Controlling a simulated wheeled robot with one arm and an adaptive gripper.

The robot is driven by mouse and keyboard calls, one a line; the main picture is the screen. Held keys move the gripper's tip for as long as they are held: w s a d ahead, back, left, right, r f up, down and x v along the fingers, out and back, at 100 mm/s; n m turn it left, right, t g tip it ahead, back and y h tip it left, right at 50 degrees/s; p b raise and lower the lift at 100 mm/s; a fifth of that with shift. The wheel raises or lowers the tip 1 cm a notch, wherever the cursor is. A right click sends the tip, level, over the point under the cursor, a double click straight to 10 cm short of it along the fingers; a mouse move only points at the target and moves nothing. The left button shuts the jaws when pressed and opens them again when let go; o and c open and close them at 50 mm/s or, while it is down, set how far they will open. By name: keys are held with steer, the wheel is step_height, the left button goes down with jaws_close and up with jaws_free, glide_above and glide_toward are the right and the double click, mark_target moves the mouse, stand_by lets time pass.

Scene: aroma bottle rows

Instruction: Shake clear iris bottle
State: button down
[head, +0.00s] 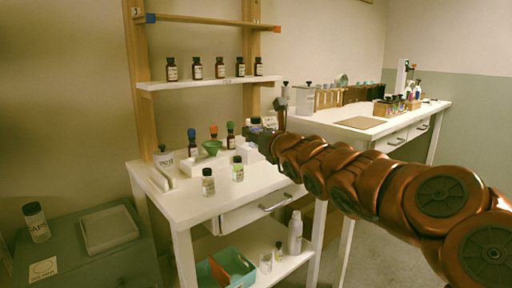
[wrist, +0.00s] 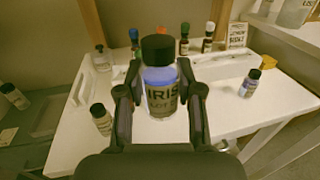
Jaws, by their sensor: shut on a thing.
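The iris bottle (wrist: 160,98) is in the middle of the wrist view. It is a clear, bluish bottle with a black cap and a pale label reading "IRIS". My gripper (wrist: 160,115) is shut on its sides, one finger on each side, and its cap points up in the picture. The bottle appears held above the white table (wrist: 75,125). In the head view my gripper (head: 264,138) is at the end of the copper arm, near the table's back right. The bottle is hard to make out there.
A shelf (head: 205,83) with several brown bottles is above. Another cluttered table (head: 400,125) stands right.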

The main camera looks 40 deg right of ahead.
step_height(320, 180, down, 4)
steer(key=shift+r, duration=0.2)
step_height(320, 180, up, 6)
steer(key=shift+a+f, duration=0.1)
steer(key=shift+f, duration=0.15)
steer(key=shift+r, duration=0.4)
step_height(320, 180, down, 6)
steer(key=shift+f, duration=0.15)
steer(key=shift+r, duration=0.2)
